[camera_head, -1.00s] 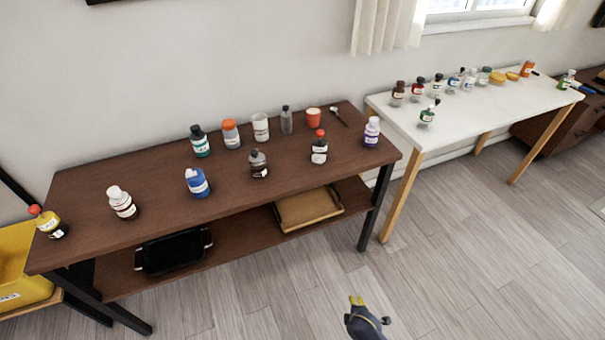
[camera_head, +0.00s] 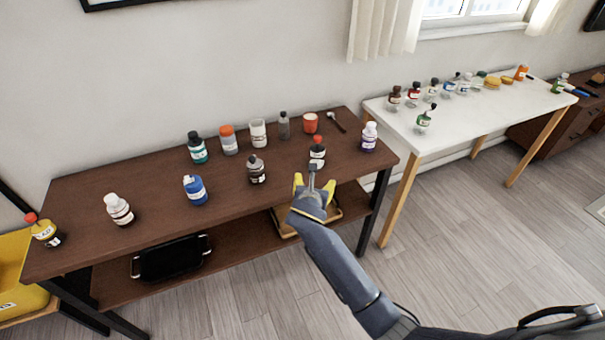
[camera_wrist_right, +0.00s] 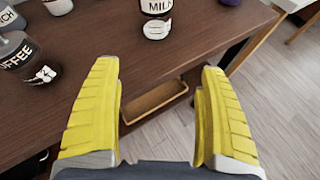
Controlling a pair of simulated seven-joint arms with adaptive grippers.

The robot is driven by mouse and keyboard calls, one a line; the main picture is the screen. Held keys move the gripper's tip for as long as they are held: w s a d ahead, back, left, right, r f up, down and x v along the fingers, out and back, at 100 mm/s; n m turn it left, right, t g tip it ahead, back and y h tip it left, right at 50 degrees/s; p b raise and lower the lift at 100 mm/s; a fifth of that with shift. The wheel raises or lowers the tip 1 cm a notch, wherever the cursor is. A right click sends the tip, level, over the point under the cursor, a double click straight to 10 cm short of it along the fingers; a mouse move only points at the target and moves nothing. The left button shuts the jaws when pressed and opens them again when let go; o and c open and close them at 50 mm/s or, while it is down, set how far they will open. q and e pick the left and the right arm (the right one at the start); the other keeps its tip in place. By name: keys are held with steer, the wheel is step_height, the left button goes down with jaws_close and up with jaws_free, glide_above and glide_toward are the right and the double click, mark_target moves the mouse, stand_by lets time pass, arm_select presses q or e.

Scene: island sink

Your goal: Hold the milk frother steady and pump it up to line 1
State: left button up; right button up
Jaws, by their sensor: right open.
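I cannot tell which thing is the milk frother. My right gripper (camera_head: 314,184) is over the table's front edge, in front of this bottle and apart from it. In the right wrist view its yellow fingers (camera_wrist_right: 158,68) are spread wide with nothing between them. My left gripper is not in view.
A dark bottle labelled COFFEE (camera_wrist_right: 24,58) stands left of my right gripper. A purple-labelled bottle (camera_head: 369,138) stands to the right. Several containers line the back of the table. A tan tray (camera_wrist_right: 155,100) lies on the lower shelf. A white table (camera_head: 480,115) with bottles stands at right.

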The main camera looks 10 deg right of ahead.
mark_target(317, 156)
step_height(317, 156, up, 4)
steer(key=w+n, duration=0.1)
steer(key=shift+t, duration=0.4)
steer(key=x, duration=1.6)
steer(key=shift+w, duration=0.25)
steer(key=shift+c, duration=0.3)
steer(key=c, duration=1.3)
